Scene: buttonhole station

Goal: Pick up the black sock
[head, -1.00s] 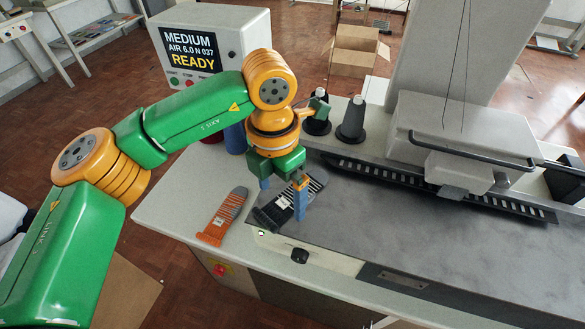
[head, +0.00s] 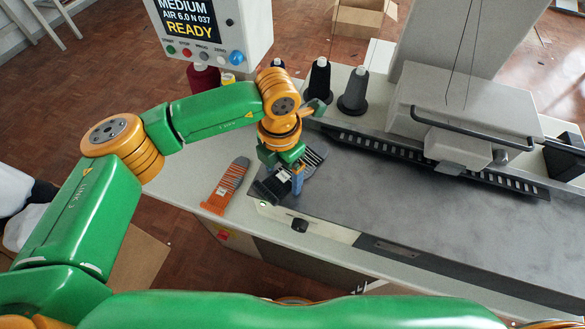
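The black sock (head: 269,188) lies flat, with pale stripes, a small white label and a greyish end at the upper right. It is at the left end of the station's grey plate. My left gripper (head: 281,184) is directly over it, with its two blue fingers apart, one on each side of the sock's middle. The gripper hides part of the sock, and I cannot tell whether the fingertips touch the surface. My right gripper is out of view.
An orange and grey striped sock (head: 226,186) lies just left of the black one. Dark thread cones (head: 353,94) stand behind the gripper. The control box (head: 208,36) reads READY. The sewing head (head: 455,120) stands to the right. The grey plate (head: 400,215) is clear in the middle.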

